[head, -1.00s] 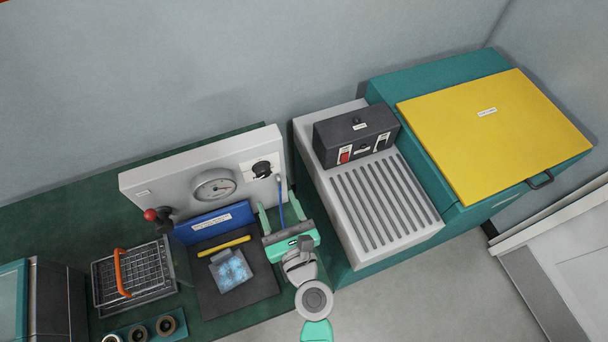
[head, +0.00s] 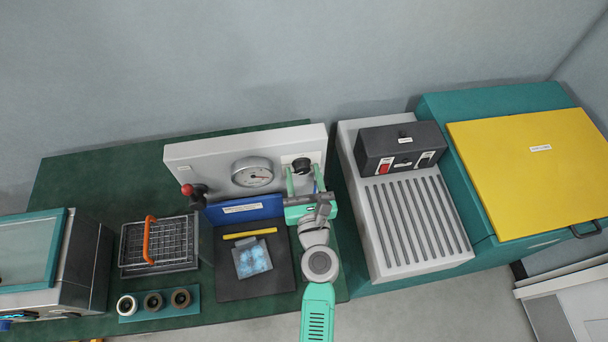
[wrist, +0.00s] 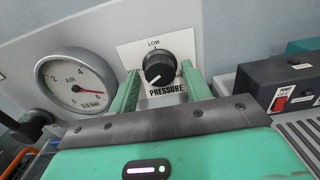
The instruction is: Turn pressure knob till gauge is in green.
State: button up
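The black pressure knob (wrist: 159,69) is on a white plate marked LOW and PRESSURE, and it also shows in the head view (head: 301,165). Its white pointer line faces down-left in the wrist view. My gripper (wrist: 162,86) is open, its two green fingers spread to either side of the knob. I cannot tell whether they touch it. In the head view my gripper (head: 304,180) is in front of the panel. The round air gauge (wrist: 76,82) is left of the knob and also shows in the head view (head: 252,172).
The grey panel (head: 210,158) stands upright behind the dark mat (head: 235,285). A red-knobbed lever (head: 187,190) is at the panel's left. The wire basket (head: 185,245) is farther left. A black switch box (head: 372,152) is close on the right.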

jog(key=c, duration=0.7)
jog(key=shift+n, duration=0.3)
